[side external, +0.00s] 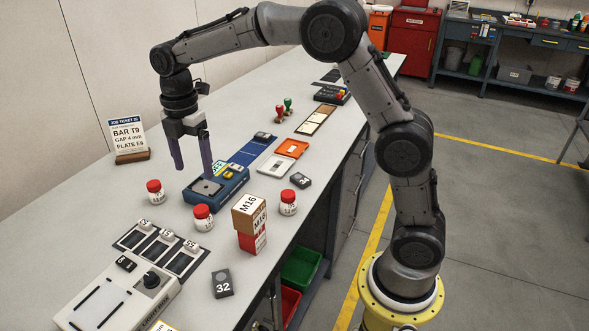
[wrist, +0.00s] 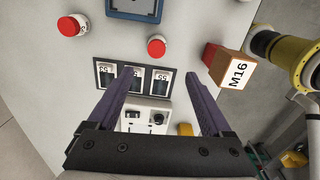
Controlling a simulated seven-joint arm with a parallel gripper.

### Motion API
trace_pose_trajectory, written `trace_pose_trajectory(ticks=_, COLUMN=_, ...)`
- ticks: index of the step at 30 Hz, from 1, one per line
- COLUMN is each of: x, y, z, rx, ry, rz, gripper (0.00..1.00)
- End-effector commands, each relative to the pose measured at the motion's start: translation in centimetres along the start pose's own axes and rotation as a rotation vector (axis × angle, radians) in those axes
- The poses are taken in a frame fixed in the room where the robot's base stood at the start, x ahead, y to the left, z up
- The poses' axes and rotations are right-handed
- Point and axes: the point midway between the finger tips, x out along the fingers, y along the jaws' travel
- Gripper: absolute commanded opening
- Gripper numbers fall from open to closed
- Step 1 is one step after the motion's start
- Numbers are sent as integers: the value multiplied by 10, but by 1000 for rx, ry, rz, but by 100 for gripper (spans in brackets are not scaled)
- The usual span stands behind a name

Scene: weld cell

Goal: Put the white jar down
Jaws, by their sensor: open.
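Three white jars with red lids stand upright on the bench: one at the left (side external: 155,193), one in the middle (side external: 203,219) and one at the right (side external: 288,203). Red lids also show in the wrist view, at the upper left (wrist: 72,25) and upper middle (wrist: 156,46). A third red shape shows beside the M16 box. My gripper (side external: 192,165) is open and empty above the bench, its fingers pointing down, apart from the jars. In the wrist view, the fingers (wrist: 160,74) are spread with no jar between them. Which jar the task means, I cannot tell.
A blue device (side external: 217,187) sits behind the middle jar. Stacked M16 boxes (side external: 249,213) stand between the middle and right jars. Three dark panels (side external: 160,247) and a white control box (side external: 115,300) lie in front. A job ticket (side external: 128,137) stands at the left.

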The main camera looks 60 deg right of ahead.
Motion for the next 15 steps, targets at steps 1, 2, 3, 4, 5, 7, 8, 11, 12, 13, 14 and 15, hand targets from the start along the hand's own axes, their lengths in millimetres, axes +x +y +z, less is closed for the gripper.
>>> trace_pose_trajectory(ticks=1, x=-10, y=-8, z=1, rx=43, ry=0, rz=19, gripper=84)
trace_pose_trajectory(ticks=2, x=-16, y=-14, z=2, rx=78, ry=1, rz=31, gripper=84)
trace_pose_trajectory(ticks=3, x=-25, y=-25, z=3, rx=137, ry=3, rz=50, gripper=84)
trace_pose_trajectory(ticks=4, x=-32, y=-34, z=4, rx=188, ry=6, rz=66, gripper=84)
trace_pose_trajectory(ticks=5, x=-39, y=-45, z=5, rx=244, ry=9, rz=82, gripper=84)
trace_pose_trajectory(ticks=7, x=-54, y=-72, z=7, rx=386, ry=22, rz=124, gripper=84)
trace_pose_trajectory(ticks=8, x=-60, y=-84, z=8, rx=449, ry=30, rz=143, gripper=84)
trace_pose_trajectory(ticks=11, x=-73, y=-125, z=10, rx=657, ry=63, rz=200, gripper=84)
trace_pose_trajectory(ticks=12, x=-76, y=-141, z=11, rx=739, ry=80, rz=224, gripper=84)
trace_pose_trajectory(ticks=13, x=-77, y=-154, z=11, rx=801, ry=92, rz=238, gripper=84)
trace_pose_trajectory(ticks=14, x=-78, y=-166, z=12, rx=863, ry=108, rz=255, gripper=84)
trace_pose_trajectory(ticks=15, x=-78, y=-182, z=12, rx=945, ry=129, rz=275, gripper=84)
